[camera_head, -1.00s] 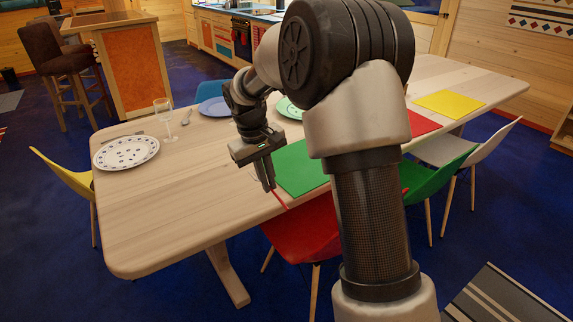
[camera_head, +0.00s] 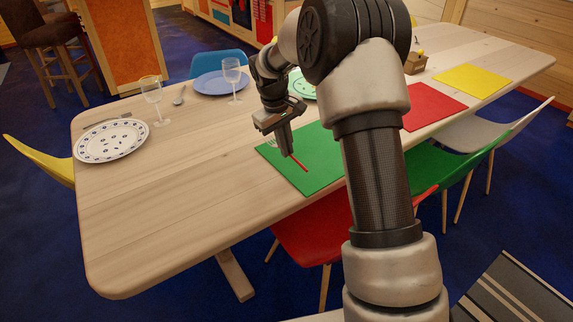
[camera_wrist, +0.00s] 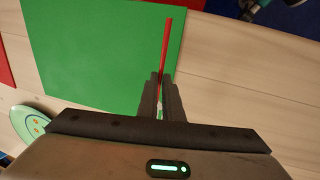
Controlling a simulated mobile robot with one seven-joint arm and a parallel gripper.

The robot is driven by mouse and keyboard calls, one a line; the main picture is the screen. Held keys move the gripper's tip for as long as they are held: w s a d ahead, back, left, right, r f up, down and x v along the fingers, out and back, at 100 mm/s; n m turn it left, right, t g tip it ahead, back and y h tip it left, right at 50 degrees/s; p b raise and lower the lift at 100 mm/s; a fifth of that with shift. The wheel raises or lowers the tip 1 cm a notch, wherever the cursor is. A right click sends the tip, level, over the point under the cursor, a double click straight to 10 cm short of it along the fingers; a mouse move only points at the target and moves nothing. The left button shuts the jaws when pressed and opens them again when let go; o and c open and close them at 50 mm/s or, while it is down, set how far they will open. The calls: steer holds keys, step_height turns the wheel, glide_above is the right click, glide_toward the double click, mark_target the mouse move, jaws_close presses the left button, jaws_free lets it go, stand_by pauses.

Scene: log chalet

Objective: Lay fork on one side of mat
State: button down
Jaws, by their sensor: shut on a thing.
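The fork has a red handle (camera_head: 299,163) and pale tines that show just left of my gripper (camera_head: 286,152) in the head view. My gripper points down and is shut on the fork's middle. The fork is over the left part of the green mat (camera_head: 323,158); whether it touches the mat I cannot tell. In the wrist view the red handle (camera_wrist: 167,42) sticks out beyond my fingertips (camera_wrist: 163,76), close along the right edge of the green mat (camera_wrist: 95,50). The tines are mostly hidden there by the fingers.
A green-rimmed plate (camera_head: 301,88) stands behind the mat, partly hidden by my arm. A blue plate (camera_head: 221,83), glasses (camera_head: 231,77) and a patterned plate (camera_head: 112,141) are further left. A red mat (camera_head: 432,105) lies to the right. Bare wood (camera_head: 180,200) is free at left.

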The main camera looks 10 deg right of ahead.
mark_target(288, 171)
step_height(288, 171, down, 6)
steer(key=shift+b, duration=0.6)
steer(key=shift+f, duration=0.1)
steer(key=c, duration=1.9)
jaws_free()
